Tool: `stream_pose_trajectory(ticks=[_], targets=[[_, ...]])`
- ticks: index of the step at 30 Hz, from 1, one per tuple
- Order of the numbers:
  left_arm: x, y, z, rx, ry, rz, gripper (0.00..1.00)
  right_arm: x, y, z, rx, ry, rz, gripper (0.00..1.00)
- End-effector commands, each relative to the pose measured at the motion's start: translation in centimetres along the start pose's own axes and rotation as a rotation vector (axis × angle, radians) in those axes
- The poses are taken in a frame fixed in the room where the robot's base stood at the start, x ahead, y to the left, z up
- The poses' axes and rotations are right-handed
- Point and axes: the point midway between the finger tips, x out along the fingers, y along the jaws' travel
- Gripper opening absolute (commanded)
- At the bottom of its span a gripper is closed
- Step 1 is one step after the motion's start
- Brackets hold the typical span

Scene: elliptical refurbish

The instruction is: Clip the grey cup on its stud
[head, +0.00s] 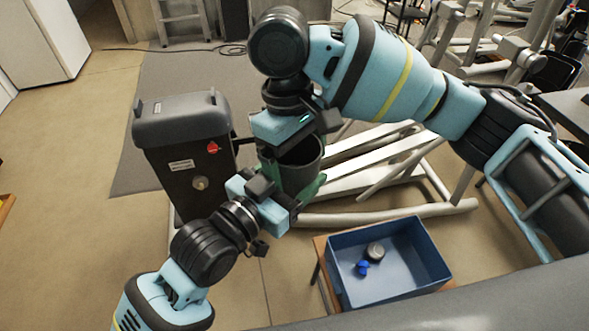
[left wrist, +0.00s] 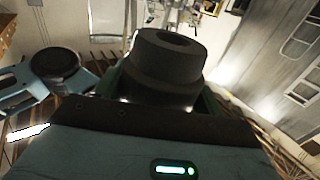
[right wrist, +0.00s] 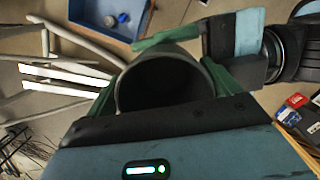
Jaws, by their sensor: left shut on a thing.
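The dark grey cup (head: 301,160) is upright, open end up, between my two grippers in the head view. My left gripper (head: 288,194) is shut on the cup from the front left, and the cup's dark side fills the middle of the left wrist view (left wrist: 168,70). My right gripper (head: 297,142) is above it; in the right wrist view its green fingers stand apart on either side of the cup (right wrist: 165,85). A light round knob (head: 200,183) shows on the dark grey housing (head: 180,135) left of the cup. I cannot tell whether this is the stud.
The housing also has a red knob (head: 212,147). Pale rails and tubes (head: 365,160) lie behind and right of the cup. A blue tray (head: 425,258) on a small wooden table holds a grey round part (head: 375,251) and a blue part (head: 362,268).

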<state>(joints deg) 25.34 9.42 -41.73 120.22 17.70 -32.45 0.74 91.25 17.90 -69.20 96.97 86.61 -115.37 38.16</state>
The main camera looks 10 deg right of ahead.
Motion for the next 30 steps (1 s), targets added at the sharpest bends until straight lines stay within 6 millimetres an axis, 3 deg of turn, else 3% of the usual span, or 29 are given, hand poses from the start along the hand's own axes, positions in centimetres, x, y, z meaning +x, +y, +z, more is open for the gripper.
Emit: stream_pose_trajectory(ticks=[17, 23, 30], targets=[[0.1, 0.1, 0.0, 0.000, -0.002, 0.001, 0.46, -0.2, -0.8, -0.1, -0.018, 0.002, -0.010, 0.98], [0.2, 0.1, 0.2, -0.001, -0.008, 0.001, 0.46, -2.8, -0.7, -0.1, -0.016, 0.009, -0.007, 0.98], [0.1, 0.1, 0.3, -0.001, -0.010, 0.002, 0.46, -7.5, -0.5, -0.1, -0.011, 0.010, -0.003, 0.98]])
